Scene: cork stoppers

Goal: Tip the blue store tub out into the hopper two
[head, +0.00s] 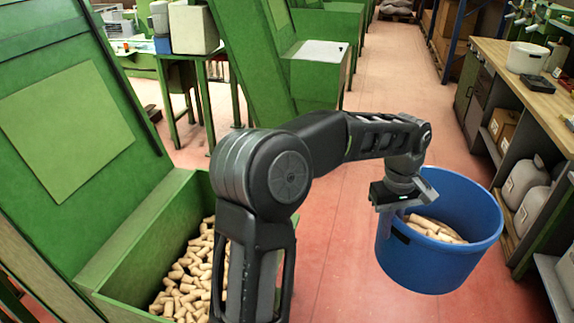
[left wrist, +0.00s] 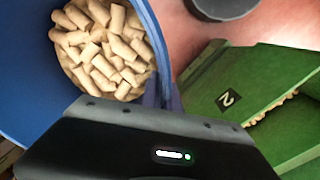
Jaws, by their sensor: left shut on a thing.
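The blue store tub (head: 440,265) is at the right of the head view, with pale corks (head: 435,230) inside. My left gripper (head: 393,203) is shut on its near-left rim. The tub looks roughly upright and above the floor. In the left wrist view the tub (left wrist: 25,70) fills the upper left, its corks (left wrist: 105,55) still inside. A green hopper with a "2" plate (left wrist: 229,101) is at the right there, apart from the tub. In the head view a green hopper (head: 140,235) with corks is at the left, partly hidden by my arm. My right gripper is not in view.
A wooden workbench (head: 515,85) with a white container (head: 527,58) on it and shelves below runs along the right, close to the tub. More green machines (head: 318,65) stand behind. The red floor (head: 345,235) between hopper and tub is clear.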

